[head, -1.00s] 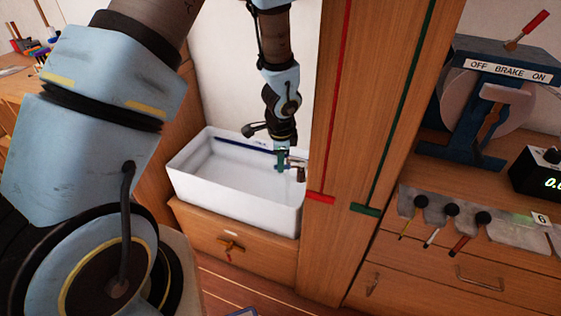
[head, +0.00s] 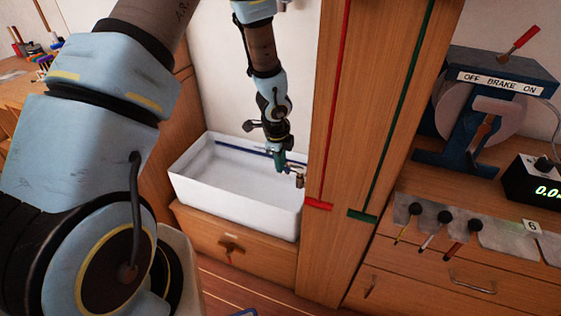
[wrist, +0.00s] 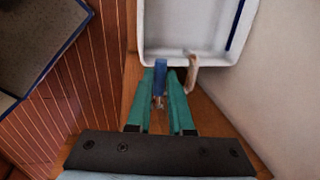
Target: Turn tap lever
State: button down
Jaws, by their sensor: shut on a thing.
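My gripper (head: 280,164) is at the right end of the white sink, against the tap. In the wrist view its teal fingers (wrist: 161,78) stand on both sides of the blue tap lever (wrist: 160,72) and are shut on it. The brassy tap spout (wrist: 192,73) is just right of the fingers in the wrist view. In the head view the tap's metal body (head: 299,181) shows at the sink's right end, and the fingers largely hide the lever.
The white sink (head: 235,205) sits on a wooden cabinet beside a tall wooden post (head: 335,150) with red and green lines. A brake machine (head: 490,110) and hanging tools stand at right. The basin's left part is clear.

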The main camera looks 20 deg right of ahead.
jog(key=c, duration=0.8)
grip_release()
jog(key=r, duration=0.3)
jog(key=s+a+r, duration=0.1)
jog(key=r, duration=0.6)
jog(key=shift+s+a+r, duration=0.25)
jog(key=shift+r, duration=0.05)
